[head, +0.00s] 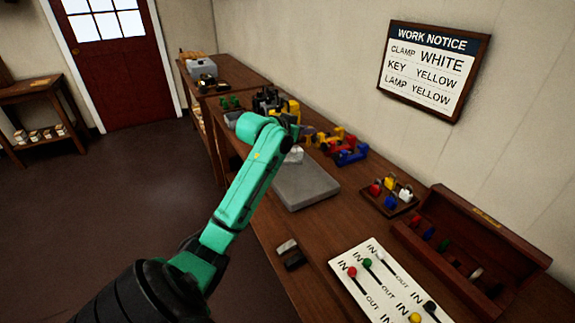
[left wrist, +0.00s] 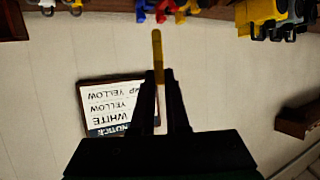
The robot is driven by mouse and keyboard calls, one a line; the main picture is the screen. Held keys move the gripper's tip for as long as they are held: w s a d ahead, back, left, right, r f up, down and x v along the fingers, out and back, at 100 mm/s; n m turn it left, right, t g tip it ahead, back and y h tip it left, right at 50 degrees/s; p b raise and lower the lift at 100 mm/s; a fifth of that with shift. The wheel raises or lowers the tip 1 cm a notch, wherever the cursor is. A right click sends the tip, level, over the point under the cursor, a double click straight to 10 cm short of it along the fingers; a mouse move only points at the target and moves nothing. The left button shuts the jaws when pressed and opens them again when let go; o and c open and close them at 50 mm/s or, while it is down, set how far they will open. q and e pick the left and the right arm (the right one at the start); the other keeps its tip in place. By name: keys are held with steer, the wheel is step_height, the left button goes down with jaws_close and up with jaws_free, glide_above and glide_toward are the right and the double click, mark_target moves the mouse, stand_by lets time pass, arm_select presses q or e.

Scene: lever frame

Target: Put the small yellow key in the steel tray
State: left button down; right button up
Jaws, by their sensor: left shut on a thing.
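My left gripper (left wrist: 158,76) is shut on the small yellow key (left wrist: 157,48), which sticks out past the fingertips in the left wrist view. In the head view my left arm reaches over the bench and hides most of the gripper and the key. A flat grey slab that looks like the steel tray (head: 308,186) lies on the bench just right of my left forearm. A small whitish object (head: 294,155) shows at its far end. My right gripper is in neither view.
Yellow, blue and red clamps (head: 350,155) stand behind the tray. A small rack with coloured knobs (head: 390,207), an open wooden box (head: 480,225) and a white lever panel (head: 365,285) are at right. The work notice (head: 434,70) hangs on the wall.

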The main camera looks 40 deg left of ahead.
arm_select(q)
steer(key=f, duration=0.6)
steer(key=f+p, duration=0.1)
steer(key=f, duration=1.1)
steer(key=shift+d+p, duration=0.35)
steer(key=shift+d, duration=0.05)
steer(key=shift+f, duration=0.1)
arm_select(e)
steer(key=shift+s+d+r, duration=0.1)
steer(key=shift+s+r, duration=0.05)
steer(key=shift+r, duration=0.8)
arm_select(q)
steer(key=shift+f, duration=0.1)
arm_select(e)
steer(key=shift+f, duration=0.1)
arm_select(q)
steer(key=c, duration=0.9)
jaws_free()
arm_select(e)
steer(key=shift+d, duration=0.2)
